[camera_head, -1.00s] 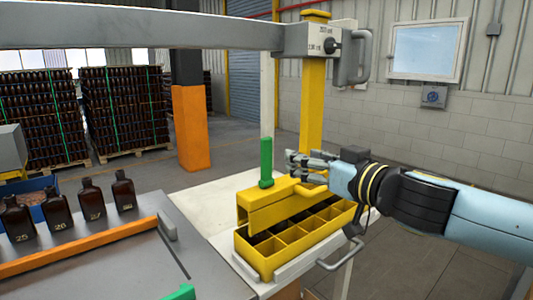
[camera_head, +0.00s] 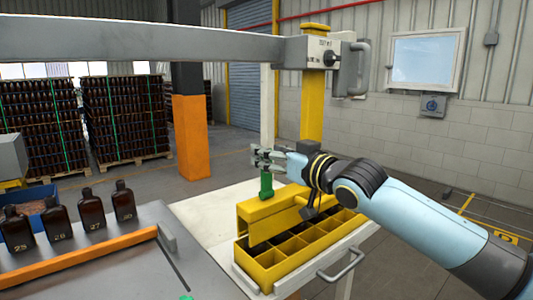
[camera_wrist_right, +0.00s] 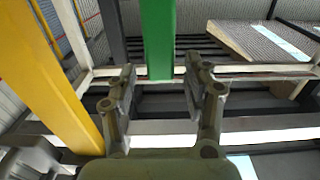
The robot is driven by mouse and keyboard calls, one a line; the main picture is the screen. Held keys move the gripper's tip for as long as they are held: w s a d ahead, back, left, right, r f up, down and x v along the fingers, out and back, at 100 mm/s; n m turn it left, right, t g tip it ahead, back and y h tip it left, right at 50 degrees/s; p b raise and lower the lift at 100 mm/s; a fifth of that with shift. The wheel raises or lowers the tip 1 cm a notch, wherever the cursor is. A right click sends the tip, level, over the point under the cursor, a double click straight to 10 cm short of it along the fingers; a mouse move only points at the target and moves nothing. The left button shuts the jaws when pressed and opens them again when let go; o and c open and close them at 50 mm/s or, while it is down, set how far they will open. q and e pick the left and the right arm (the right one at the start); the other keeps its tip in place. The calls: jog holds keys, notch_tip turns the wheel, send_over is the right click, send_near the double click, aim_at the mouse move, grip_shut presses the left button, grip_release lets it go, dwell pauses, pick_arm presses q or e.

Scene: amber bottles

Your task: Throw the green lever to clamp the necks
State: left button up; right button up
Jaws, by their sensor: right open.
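The green lever (camera_head: 266,182) stands upright at the left end of the yellow clamp bar (camera_head: 275,210). My right gripper (camera_head: 256,158) comes from the right at the lever's upper part and hides its top in the head view. In the right wrist view the green lever (camera_wrist_right: 158,40) shows between and beyond the two spread fingers of my right gripper (camera_wrist_right: 160,95), with gaps on both sides. The gripper is open. Whether it touches the lever cannot be told. My left gripper is not in view.
A yellow divided crate (camera_head: 262,272) with empty-looking cells sits under the bar on a white cart. A yellow post (camera_head: 313,105) rises behind, carrying a grey beam (camera_head: 150,55). Amber bottles (camera_head: 92,213) stand on the grey table at left, behind an orange rail (camera_head: 75,255).

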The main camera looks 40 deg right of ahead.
jog(key=shift+w+a, duration=0.1)
jog(key=shift+w, duration=0.7)
jog(key=shift+c, duration=0.3)
grip_shut()
